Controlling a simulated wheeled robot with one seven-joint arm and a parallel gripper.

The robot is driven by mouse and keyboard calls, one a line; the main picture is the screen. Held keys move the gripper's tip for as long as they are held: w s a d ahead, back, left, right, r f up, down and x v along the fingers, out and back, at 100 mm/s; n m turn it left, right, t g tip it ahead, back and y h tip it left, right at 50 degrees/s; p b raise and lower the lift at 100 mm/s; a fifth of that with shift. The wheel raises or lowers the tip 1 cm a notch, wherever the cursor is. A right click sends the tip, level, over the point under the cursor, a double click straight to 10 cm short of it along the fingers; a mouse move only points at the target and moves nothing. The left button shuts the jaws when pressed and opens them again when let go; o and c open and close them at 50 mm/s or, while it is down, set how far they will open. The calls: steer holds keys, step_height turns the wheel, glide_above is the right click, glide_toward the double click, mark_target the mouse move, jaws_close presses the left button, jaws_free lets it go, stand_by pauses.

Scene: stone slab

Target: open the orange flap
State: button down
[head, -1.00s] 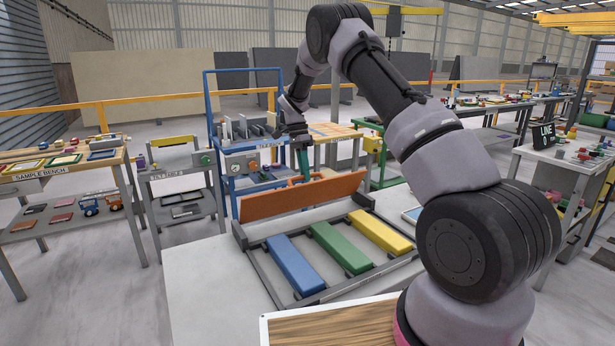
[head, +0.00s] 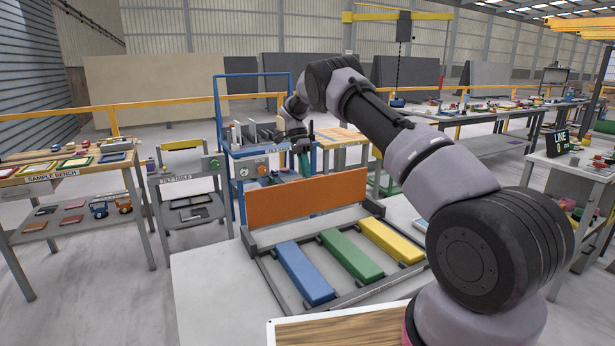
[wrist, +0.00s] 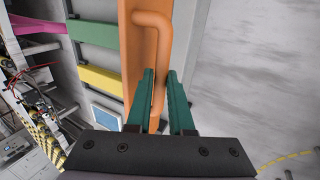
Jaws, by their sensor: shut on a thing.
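The orange flap (head: 305,203) stands up along the back edge of the slab's frame in the head view, its broad face toward me. In the wrist view the flap (wrist: 137,60) runs up the middle, with an orange bar handle (wrist: 155,22) on its side. My gripper (wrist: 161,75) has its two green fingers on either side of the handle, shut on it. In the head view my gripper (head: 304,165) is at the flap's far side, just above its top edge; the handle and fingertips are hidden there.
Blue (head: 304,273), green (head: 351,255) and yellow (head: 391,240) bars lie in the dark frame in front of the flap. A wood-topped board (head: 340,328) is at the near edge. A blue-framed cart (head: 228,165) stands behind. Grey floor is open on the left.

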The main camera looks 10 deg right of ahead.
stand_by(0.3)
steer(key=c, duration=0.8)
jaws_free()
steer(key=v, duration=0.7)
steer(key=shift+r, duration=0.2)
steer(key=shift+w+a, duration=0.1)
